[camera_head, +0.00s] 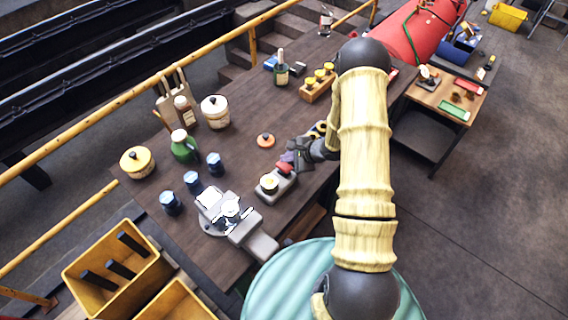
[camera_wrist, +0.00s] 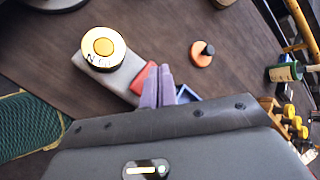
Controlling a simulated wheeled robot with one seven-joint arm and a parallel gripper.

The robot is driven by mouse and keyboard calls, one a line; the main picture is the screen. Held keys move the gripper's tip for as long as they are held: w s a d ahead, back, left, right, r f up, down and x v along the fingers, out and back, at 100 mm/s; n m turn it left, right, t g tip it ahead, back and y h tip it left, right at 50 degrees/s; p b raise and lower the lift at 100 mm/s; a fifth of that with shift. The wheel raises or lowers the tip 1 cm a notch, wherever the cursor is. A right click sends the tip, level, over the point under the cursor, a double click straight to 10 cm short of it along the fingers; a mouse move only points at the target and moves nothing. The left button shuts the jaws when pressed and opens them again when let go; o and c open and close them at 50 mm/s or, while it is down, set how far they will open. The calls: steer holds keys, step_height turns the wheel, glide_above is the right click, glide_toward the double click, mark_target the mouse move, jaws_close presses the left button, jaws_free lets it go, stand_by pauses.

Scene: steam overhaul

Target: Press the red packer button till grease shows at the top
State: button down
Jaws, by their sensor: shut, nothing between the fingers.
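The packer is a pale grey block (camera_head: 266,196) on the dark wooden bench, with a round cup on top and a red button (camera_head: 284,168) at its far end. In the wrist view the cup (camera_wrist: 103,46) has a pale rim and a yellow-orange middle. The red button also shows in the wrist view (camera_wrist: 143,78), partly hidden by the fingers. My gripper (camera_head: 294,160) is shut and empty, its fingertips at the button. In the wrist view the purple-grey fingers (camera_wrist: 159,84) lie side by side over the button's edge. I cannot tell whether they press it.
An orange disc with a dark knob (camera_head: 265,140) lies on the bench beyond the packer. A grey vise (camera_head: 236,222) stands at the near left, beside several dark blue jars (camera_head: 193,182). A wooden rack with yellow-topped pieces (camera_head: 317,83) stands farther back.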

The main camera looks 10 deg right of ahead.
mark_target(288, 165)
steer(key=shift+r+p, duration=2.05)
steer(key=shift+r, duration=0.1)
steer(key=shift+f, duration=0.1)
steer(key=shift+w+d+r+n+h+b, duration=0.25)
steer(key=shift+r+n+h+b, duration=0.05)
steer(key=shift+n+b, duration=0.25)
steer(key=s+d+r+n+h+b, duration=0.3)
steer(key=s+r+n+h+b, duration=0.3)
steer(key=r+n, duration=0.25)
steer(key=s+a+r+n+g+b, duration=0.1)
steer(key=s+a+n+b, duration=0.1)
steer(key=s, duration=0.5)
steer(key=s+a+r+n+g+b, duration=0.1)
steer(key=s+a+n+g+b, duration=0.1)
steer(key=s+n+b, duration=0.2)
steer(key=s+n, duration=0.2)
steer(key=s, duration=0.1)
steer(key=shift+s+a+r+g, duration=0.25)
steer(key=shift+s+g, duration=0.05)
steer(key=shift+s, duration=0.05)
